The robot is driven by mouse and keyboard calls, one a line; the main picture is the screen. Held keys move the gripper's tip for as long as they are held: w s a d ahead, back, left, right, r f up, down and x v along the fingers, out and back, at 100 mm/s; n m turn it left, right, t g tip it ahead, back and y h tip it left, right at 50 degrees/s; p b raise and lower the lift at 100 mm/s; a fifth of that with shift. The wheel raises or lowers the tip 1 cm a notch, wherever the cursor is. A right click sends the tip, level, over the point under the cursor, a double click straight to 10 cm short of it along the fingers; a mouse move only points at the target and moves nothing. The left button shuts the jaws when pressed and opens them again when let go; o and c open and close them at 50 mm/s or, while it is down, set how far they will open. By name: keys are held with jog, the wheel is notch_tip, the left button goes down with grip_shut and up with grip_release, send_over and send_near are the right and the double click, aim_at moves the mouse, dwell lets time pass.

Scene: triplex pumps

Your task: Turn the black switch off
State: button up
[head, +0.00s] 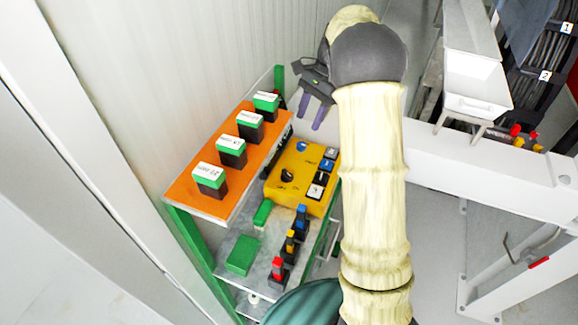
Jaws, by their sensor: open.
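A yellow control box (285,199) stands on a grey shelf beside the wall. A black rotary switch (287,175) sits on its face, left of the middle. Which way the switch points is too small to tell. A blue knob (301,146) is near the box's far edge. Several labelled black, blue and white buttons or plates line its right side. My gripper (311,117) is open and empty, above and beyond the far end of the box, with its purple fingertips pointing down. It is apart from the switch.
An orange shelf (190,196) holds several green-and-black labelled blocks left of the box. Small red, yellow and blue-topped devices (278,270) and green blocks (242,255) stand on the lower shelf. My arm covers the area right of the box. A white beam (470,185) crosses on the right.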

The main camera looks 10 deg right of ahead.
jog(key=p, duration=0.2)
send_near(287, 172)
jog(key=x, duration=0.8)
jog(key=shift+s+a+f, duration=0.1)
jog(key=shift+a+f, duration=0.05)
jog(key=shift+f, duration=0.1)
jog(key=c, duration=0.7)
